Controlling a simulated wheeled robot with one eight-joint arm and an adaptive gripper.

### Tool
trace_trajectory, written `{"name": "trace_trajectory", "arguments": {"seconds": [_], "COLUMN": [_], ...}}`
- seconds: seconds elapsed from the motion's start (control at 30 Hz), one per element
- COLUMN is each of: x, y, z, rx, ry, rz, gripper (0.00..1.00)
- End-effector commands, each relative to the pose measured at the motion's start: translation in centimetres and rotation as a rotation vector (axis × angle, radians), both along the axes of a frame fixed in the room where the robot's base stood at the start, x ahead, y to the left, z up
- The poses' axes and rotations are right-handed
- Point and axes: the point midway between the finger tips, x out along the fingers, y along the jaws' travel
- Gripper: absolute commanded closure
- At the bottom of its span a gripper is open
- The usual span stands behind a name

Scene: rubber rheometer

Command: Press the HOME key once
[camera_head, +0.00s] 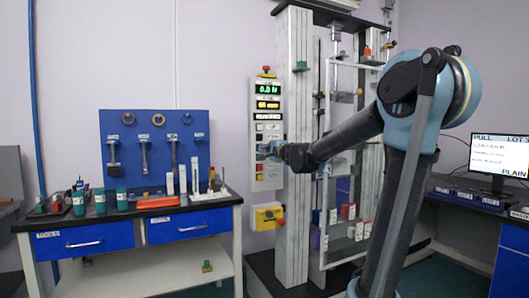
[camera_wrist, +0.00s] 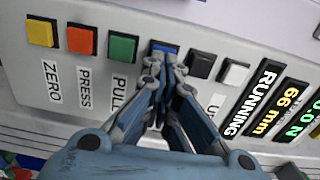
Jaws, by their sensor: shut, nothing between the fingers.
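The control panel (camera_head: 266,108) stands upright on the machine's left side. In the wrist view a row of keys shows: yellow ZERO (camera_wrist: 41,32), orange PRESS (camera_wrist: 81,40), green PULL (camera_wrist: 122,47), a blue key (camera_wrist: 164,46), a black key (camera_wrist: 200,65) and a white key (camera_wrist: 235,73). The blue key's label is hidden behind my fingers; I read no HOME label. My gripper (camera_wrist: 160,66) is shut and empty, its fingertips over the blue key's lower edge. I cannot tell whether they touch it. In the head view my gripper (camera_head: 266,152) is at the panel's lower part.
The panel displays read RUNNING (camera_wrist: 252,97), 66 mm (camera_wrist: 284,107) and 0.0 N. A red knob (camera_head: 266,69) tops the panel, and a yellow box (camera_head: 266,216) sits below it. A tool bench (camera_head: 100,236) stands left, and a monitor (camera_head: 499,160) right.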

Motion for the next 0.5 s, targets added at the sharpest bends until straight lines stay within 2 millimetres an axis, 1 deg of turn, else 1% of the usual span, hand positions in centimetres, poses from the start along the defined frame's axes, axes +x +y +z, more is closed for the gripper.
{"name": "trace_trajectory", "arguments": {"seconds": [0.03, 0.13, 0.5], "x": [-0.7, -1.8, -6.3], "y": [-0.7, -1.7, -3.6], "z": [0.0, -0.1, -0.1], "rx": [0.000, -0.001, -0.001], "ry": [0.000, 0.000, 0.000], "rz": [-0.003, -0.004, 0.000], "gripper": [1.00, 1.00, 1.00]}}
